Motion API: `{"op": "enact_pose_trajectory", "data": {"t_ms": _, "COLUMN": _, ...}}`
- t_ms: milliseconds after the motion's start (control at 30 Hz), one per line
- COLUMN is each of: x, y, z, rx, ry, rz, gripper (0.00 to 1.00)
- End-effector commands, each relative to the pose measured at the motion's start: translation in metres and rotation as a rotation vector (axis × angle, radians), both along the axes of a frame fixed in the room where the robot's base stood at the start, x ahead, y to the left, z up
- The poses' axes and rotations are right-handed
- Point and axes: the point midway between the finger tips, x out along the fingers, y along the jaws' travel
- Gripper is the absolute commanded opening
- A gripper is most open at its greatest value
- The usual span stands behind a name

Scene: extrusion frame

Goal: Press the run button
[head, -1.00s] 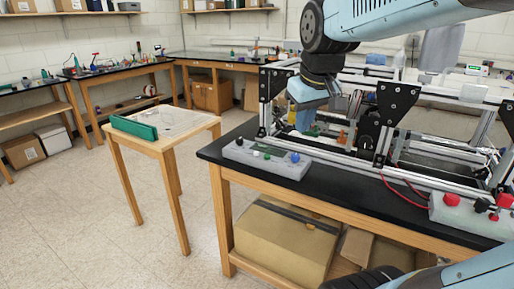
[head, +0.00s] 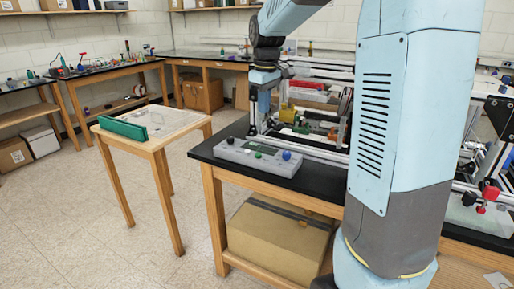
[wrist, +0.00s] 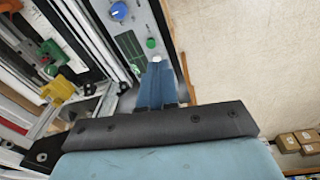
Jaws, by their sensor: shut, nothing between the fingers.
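The grey control box (head: 240,158) lies at the front edge of the black-topped bench. It carries a blue knob (head: 286,155), a green button (head: 258,155) and a dark one (head: 230,140). No label reading "run" is legible. My gripper (head: 264,106) is shut and empty, pointing down behind the box in the head view. In the wrist view, its blue fingers (wrist: 157,68) reach toward the box beside the green button (wrist: 151,43). A small white button (wrist: 156,58) shows right at the fingertips; contact cannot be told. The blue knob (wrist: 118,10) is farther up.
The aluminium extrusion frame (head: 320,155) stands just behind the box, with yellow and green parts inside. My arm hides much of the bench's right side.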

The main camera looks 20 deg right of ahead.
Motion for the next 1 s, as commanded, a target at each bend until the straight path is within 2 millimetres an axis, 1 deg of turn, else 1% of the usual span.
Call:
{"op": "enact_pose_trajectory", "data": {"t_ms": 33, "x": 0.012, "y": 0.0, "z": -0.007, "rx": -0.001, "ry": 0.016, "rz": 0.019, "gripper": 0.0}}
{"op": "enact_pose_trajectory", "data": {"t_ms": 200, "x": 0.043, "y": 0.0, "z": -0.026, "rx": -0.003, "ry": 0.058, "rz": 0.089, "gripper": 0.0}}
{"op": "enact_pose_trajectory", "data": {"t_ms": 300, "x": 0.058, "y": 0.0, "z": -0.036, "rx": -0.003, "ry": 0.077, "rz": 0.122, "gripper": 0.0}}
{"op": "enact_pose_trajectory", "data": {"t_ms": 400, "x": 0.068, "y": 0.001, "z": -0.043, "rx": -0.002, "ry": 0.091, "rz": 0.146, "gripper": 0.0}}
{"op": "enact_pose_trajectory", "data": {"t_ms": 600, "x": 0.077, "y": 0.001, "z": -0.049, "rx": -0.002, "ry": 0.102, "rz": 0.168, "gripper": 0.0}}
{"op": "enact_pose_trajectory", "data": {"t_ms": 1000, "x": 0.077, "y": 0.001, "z": -0.051, "rx": -0.002, "ry": 0.103, "rz": 0.169, "gripper": 0.0}}
